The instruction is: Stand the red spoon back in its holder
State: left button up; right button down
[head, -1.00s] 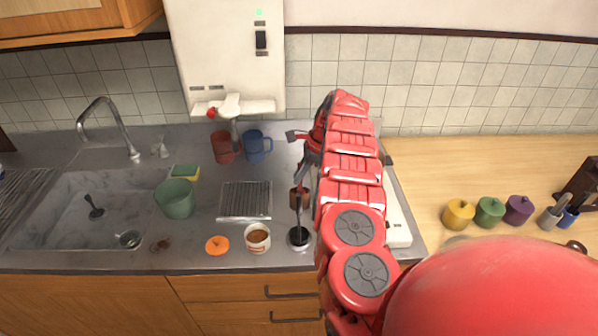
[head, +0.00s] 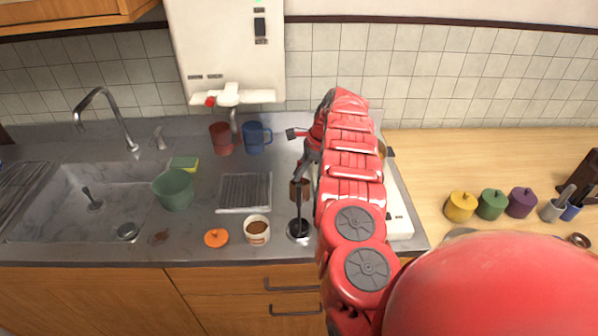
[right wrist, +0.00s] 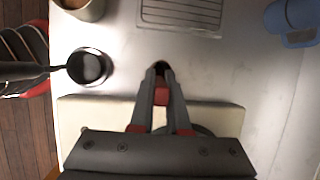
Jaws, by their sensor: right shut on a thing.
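My right gripper (right wrist: 160,76) is shut above the counter in the right wrist view. A small red piece of what looks like the red spoon (right wrist: 161,95) shows between its fingers; the rest is hidden. In the head view the right gripper (head: 309,160) hangs over the counter behind the small dark pot, partly covered by my red arm. I see no spoon clearly in the head view. My left gripper is out of view.
A small long-handled pot (head: 299,231), also in the right wrist view (right wrist: 88,67), stands near the front edge. A tub of brown powder (head: 257,230), drain grate (head: 245,191), red mug (head: 221,138) and blue mug (head: 255,138) stand left. Yellow, green and purple pots line the wooden counter.

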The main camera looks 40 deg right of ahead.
jog(key=shift+c, duration=1.3)
grip_release()
jog(key=shift+r+p, duration=1.2)
jog(key=shift+r, duration=2.3)
